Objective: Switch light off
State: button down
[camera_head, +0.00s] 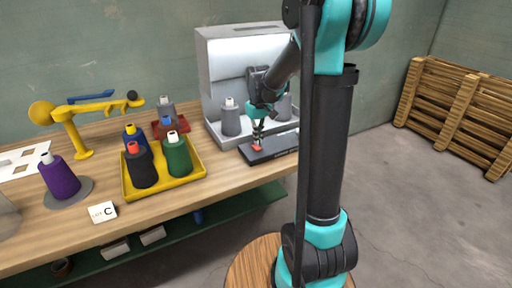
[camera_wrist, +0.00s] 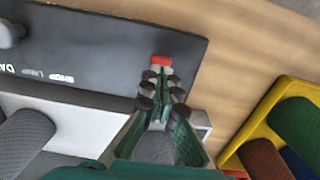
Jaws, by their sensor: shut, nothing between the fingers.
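A small red switch (camera_head: 258,148) sits at one end of the panel, and shows in the wrist view (camera_wrist: 161,61) just beyond my fingertips. My gripper (camera_head: 258,139) points down at the red switch, shut and empty. Its fingertips (camera_wrist: 162,78) are at or very near the switch; I cannot tell whether they touch.
Grey cones (camera_head: 231,120) stand inside the booth. A yellow tray (camera_head: 193,177) with several thread cones is left of my gripper, with a red tray (camera_head: 183,124) behind it. A yellow arm-like stand (camera_head: 70,122), a purple cone (camera_head: 59,178) and a C card (camera_head: 102,212) are farther left.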

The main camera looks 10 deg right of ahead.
aim_at(258, 148)
jog(key=shift+f, duration=1.25)
dwell(0.7)
jog(key=shift+r, duration=3.5)
jog(key=s+d+f+m+t, duration=0.1)
jog(key=s+f, duration=0.4)
jog(key=s, duration=0.6)
jog(key=s+d+f+m+t, duration=0.2)
jog(key=s+f, duration=0.3)
jog(key=s, duration=0.6)
jog(key=shift+d+f+m+t, duration=0.3)
jog(key=shift+d+f+t, duration=0.1)
jog(key=shift+d+t, duration=0.2)
